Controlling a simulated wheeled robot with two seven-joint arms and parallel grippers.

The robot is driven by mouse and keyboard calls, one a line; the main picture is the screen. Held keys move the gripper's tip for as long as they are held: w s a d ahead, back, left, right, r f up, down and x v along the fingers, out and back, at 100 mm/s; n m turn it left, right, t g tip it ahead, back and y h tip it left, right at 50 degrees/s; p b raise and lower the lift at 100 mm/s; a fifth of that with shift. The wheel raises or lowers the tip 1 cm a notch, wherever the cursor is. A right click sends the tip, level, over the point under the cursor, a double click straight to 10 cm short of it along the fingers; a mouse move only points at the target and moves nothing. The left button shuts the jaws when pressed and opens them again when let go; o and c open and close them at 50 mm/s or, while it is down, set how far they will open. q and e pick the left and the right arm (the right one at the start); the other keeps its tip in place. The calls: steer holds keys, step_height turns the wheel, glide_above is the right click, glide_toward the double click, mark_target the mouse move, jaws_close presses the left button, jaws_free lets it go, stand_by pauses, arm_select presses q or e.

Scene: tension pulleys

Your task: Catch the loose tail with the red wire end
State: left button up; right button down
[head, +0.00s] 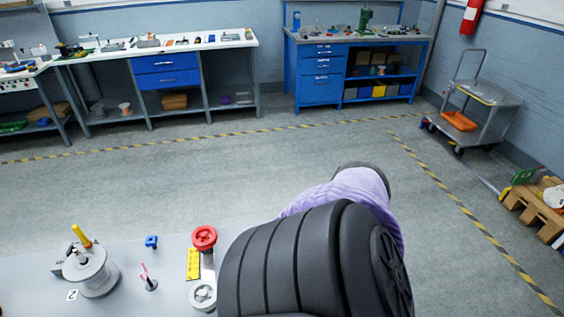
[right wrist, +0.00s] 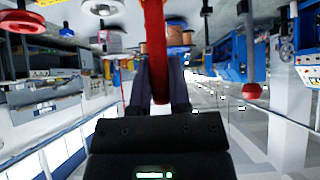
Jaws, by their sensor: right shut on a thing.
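My right gripper (right wrist: 156,75) is seen in the right wrist view with its two dark fingers closed around a long red piece (right wrist: 153,35), which looks like the red wire end. The red piece runs from the top edge down between the fingers. I cannot make out the loose tail in either view. In the head view, a red pulley wheel (head: 204,238) and a grey pulley wheel (head: 203,296) stand on the table (head: 125,262), beside my large dark arm. That arm hides the table's right part and my right gripper. My left gripper is in neither view.
A grey spool (head: 92,272) with a yellow handle (head: 81,236) stands at the table's left. A blue piece (head: 151,242), a pink-topped post (head: 148,276) and a yellow plate (head: 193,264) stand between. Workbenches and a trolley (head: 478,105) are far off; the floor between is clear.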

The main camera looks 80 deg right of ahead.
arm_select(q)
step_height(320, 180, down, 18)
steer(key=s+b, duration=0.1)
steer(key=b, duration=1.6)
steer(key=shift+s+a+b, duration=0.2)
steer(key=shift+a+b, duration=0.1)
arm_select(e)
steer(key=w+a+f, duration=0.2)
steer(key=w+a, duration=0.1)
steer(key=w, duration=0.6)
steer(key=w+a+f, duration=0.2)
steer(key=w+a, duration=0.1)
steer(key=w, duration=0.6)
steer(key=w+a+f, duration=0.2)
steer(key=w+a, duration=0.1)
steer(key=w, duration=0.6)
steer(key=shift+w+a+f, duration=0.15)
steer(key=shift+w+f, duration=0.2)
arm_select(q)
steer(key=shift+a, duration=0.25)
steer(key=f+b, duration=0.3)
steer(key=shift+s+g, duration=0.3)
arm_select(e)
step_height(320, 180, down, 4)
steer(key=shift+s+f, duration=0.1)
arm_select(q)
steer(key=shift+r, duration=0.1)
